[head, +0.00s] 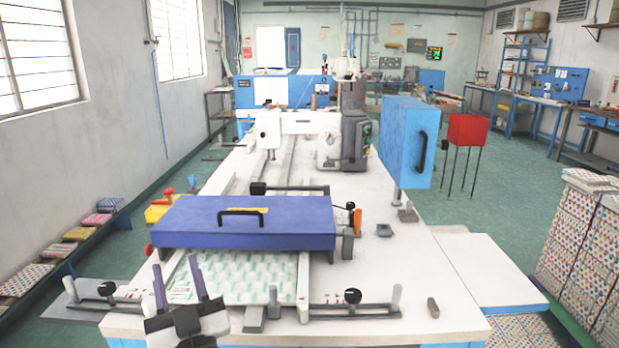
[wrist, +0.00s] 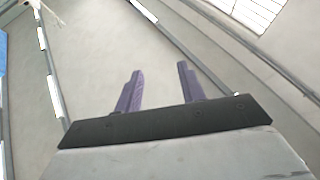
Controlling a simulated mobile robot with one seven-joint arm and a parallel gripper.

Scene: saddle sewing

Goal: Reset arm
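My gripper (head: 177,279) is at the lower left of the head view, over the front edge of the white machine table (head: 395,262). Its two purple fingers point up and stand apart with nothing between them. In the wrist view the gripper (wrist: 158,84) also shows a clear gap between the fingers. Behind them there is only a plain grey surface with pale strips, and no object is near the fingertips.
A blue-violet cover with a black handle (head: 275,222) lies across the table just beyond my gripper. Small levers with black knobs (head: 352,297) stand along the front edge. A blue box (head: 404,140) is at the right. Stacked patterned blocks (head: 580,245) stand on the floor at right.

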